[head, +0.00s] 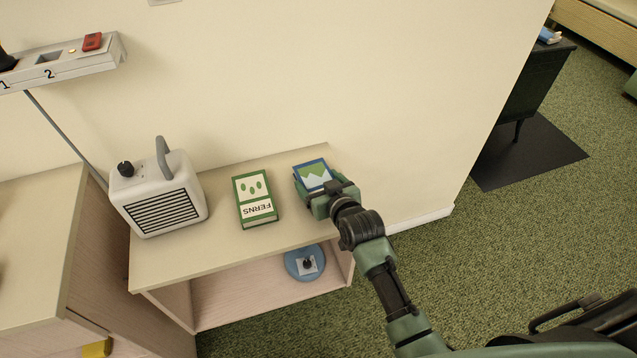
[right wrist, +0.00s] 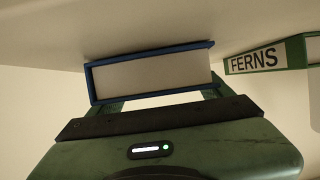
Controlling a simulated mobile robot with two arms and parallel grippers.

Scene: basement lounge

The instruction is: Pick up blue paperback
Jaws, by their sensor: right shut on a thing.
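The blue paperback (head: 314,175) has a green and white mountain picture on its cover. It is at the right end of the light wooden shelf top (head: 200,255) in the head view. My right gripper (head: 316,187) is shut on it, with fingers along its sides. In the right wrist view the blue paperback (right wrist: 150,76) shows its pale page edge between the fingers of my right gripper (right wrist: 160,98). I cannot tell whether it touches the shelf top or is slightly above it. My left gripper is not in view.
A green FERNS book (head: 256,198) lies just left of the paperback; it also shows in the right wrist view (right wrist: 268,58). A white heater-like box (head: 160,195) stands further left. A blue round thing (head: 304,262) is on the lower shelf. The wall is close behind.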

